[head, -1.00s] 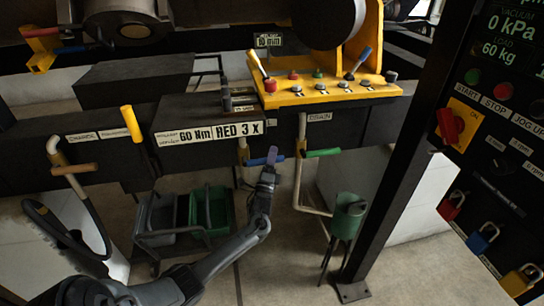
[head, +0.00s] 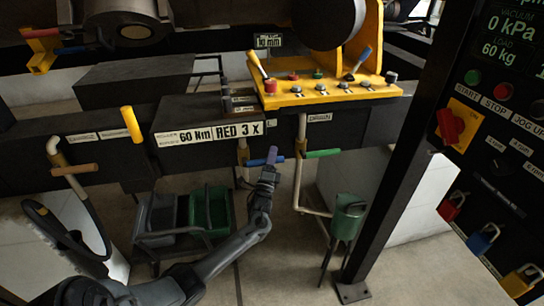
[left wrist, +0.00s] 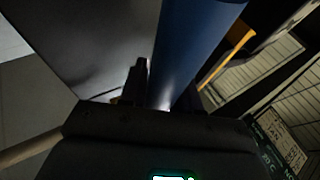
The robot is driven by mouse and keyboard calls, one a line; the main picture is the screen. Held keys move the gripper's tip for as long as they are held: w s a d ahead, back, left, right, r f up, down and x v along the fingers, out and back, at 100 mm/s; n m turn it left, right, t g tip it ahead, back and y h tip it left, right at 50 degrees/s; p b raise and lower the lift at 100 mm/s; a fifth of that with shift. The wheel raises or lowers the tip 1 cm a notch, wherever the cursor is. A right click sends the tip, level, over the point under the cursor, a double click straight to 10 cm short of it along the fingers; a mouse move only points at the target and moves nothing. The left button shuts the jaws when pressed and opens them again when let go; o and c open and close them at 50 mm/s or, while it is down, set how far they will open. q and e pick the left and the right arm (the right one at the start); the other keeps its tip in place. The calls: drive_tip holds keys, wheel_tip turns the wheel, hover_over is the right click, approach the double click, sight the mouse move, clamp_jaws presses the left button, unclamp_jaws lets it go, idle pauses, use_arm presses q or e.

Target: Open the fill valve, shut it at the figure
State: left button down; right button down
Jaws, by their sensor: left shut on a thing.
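The blue valve handle (head: 256,162) sits crosswise on a pale vertical pipe below the black beam in the head view. My left gripper (head: 270,163) is at this handle, and its arm reaches up from the lower left. In the left wrist view the blue handle (left wrist: 195,45) runs between the fingers (left wrist: 160,95), and the gripper is shut on it. The fingers hide part of the handle. The dark panel readout (head: 508,38) at the right shows vacuum 0 kPa and load 60 kg. My right gripper is out of sight.
A green handle (head: 322,154) is close right of the blue one, on the drain pipe. A green funnel stand (head: 347,215) is below it. A yellow control console (head: 330,92) is above. A dark post (head: 395,150) stands to the right.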

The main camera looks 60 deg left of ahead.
use_arm(q)
wheel_tip(320, 180, down, 7)
drive_tip(key=s+m+h+p, duration=0.1)
drive_tip(key=m+h+p, duration=0.5)
drive_tip(key=m+p, duration=0.3)
drive_tip(key=shift+s+a+m+g+h+p, duration=0.3)
drive_tip(key=shift+m+h+p, duration=0.05)
drive_tip(key=shift+m+h, duration=0.05)
drive_tip(key=c, duration=0.9)
unclamp_jaws()
drive_tip(key=shift+r, duration=0.1)
drive_tip(key=shift+s, duration=0.1)
